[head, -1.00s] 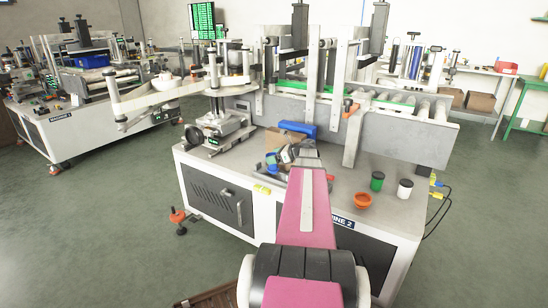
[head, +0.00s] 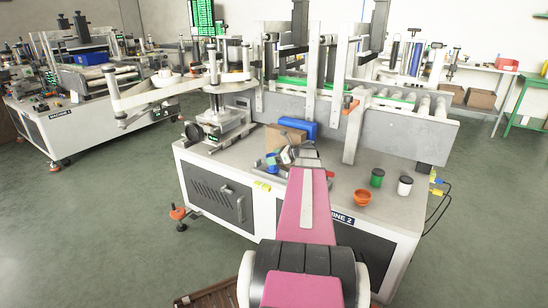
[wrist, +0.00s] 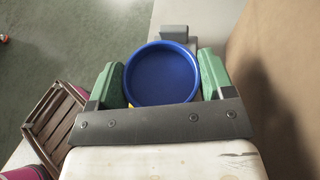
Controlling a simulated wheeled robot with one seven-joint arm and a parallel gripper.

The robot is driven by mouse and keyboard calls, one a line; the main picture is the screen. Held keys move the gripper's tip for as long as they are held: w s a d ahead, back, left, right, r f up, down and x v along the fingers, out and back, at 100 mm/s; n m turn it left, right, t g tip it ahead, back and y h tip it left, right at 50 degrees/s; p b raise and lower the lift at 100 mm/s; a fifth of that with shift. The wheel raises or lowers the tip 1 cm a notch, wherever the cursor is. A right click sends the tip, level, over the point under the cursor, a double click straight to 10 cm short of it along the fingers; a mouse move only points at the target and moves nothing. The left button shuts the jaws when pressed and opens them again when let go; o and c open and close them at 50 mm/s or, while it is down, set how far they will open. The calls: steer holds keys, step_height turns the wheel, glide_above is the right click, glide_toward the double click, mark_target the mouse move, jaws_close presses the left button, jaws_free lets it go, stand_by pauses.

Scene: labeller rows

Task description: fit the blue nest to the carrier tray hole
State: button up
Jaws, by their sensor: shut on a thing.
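The blue nest (wrist: 162,76) is a round, shallow blue cup with a raised rim. It sits between the two green fingers of my gripper (wrist: 160,80) in the wrist view, with its open side facing the camera. My gripper (head: 290,156) is shut on it, over the left part of the machine's top in the head view. The gripper and arm hide much of what lies beneath. I cannot make out the carrier tray or its hole clearly in either view.
A cardboard box (head: 284,136) and a blue bin (head: 300,126) stand close behind my gripper. An orange bowl (head: 362,197), a green jar (head: 377,178) and a white jar (head: 404,186) stand to the right. A brown slatted crate (wrist: 55,118) shows at left in the wrist view.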

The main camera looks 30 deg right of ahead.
steer(key=shift+f, duration=0.1)
steer(key=o, duration=0.9)
steer(key=shift+v, duration=5.45)
